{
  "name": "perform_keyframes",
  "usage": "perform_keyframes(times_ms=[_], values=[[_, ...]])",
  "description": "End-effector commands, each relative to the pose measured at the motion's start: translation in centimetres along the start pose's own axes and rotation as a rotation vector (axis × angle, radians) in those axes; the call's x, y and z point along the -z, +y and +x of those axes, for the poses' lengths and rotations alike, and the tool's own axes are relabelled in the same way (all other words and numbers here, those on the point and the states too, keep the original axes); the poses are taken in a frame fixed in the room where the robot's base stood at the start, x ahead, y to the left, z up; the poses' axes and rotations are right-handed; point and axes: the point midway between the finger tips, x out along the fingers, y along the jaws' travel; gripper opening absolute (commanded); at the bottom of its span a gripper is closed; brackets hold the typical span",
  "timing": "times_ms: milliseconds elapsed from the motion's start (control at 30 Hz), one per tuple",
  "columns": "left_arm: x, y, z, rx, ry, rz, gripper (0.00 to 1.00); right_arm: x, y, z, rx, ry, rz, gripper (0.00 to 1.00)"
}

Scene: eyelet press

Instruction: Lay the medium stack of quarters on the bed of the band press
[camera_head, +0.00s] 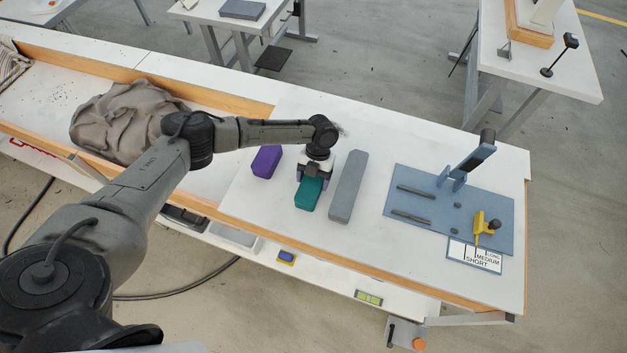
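Three stacks lie side by side on the white bench: a short purple one (266,160), a medium-length teal one (308,194) and a long grey one (347,187). The teal one appears to be the medium stack. My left gripper (314,178) points down at the far end of the teal stack, over or around it. The fingers are small and partly hidden, so I cannot tell whether they grip it. The band press (416,230) stands to the right, a blue plate with two dark bars and an upright lever. My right gripper is out of view.
A card (474,256) marked short, medium and long lies at the press's front edge, near a yellow piece (486,228). Crumpled grey-brown cloth (125,115) lies at the left. Bare white bench separates the grey stack from the press.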

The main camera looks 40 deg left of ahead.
Motion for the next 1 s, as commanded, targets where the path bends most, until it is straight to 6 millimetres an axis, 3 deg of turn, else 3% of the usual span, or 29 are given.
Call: perform_keyframes(times_ms=[67,433,767,1000], values=[[0.0,0.0,0.0,0.0,0.0,0.0,0.66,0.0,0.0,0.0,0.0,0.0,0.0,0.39],[0.0,0.0,-0.1,0.001,-0.001,0.0,0.31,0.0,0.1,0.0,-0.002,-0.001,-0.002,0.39],[0.2,0.0,-0.7,0.001,-0.001,0.0,0.3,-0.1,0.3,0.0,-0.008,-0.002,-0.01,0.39],[1.5,0.0,-3.9,0.003,-0.003,0.002,0.3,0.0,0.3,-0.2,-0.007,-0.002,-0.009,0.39]])
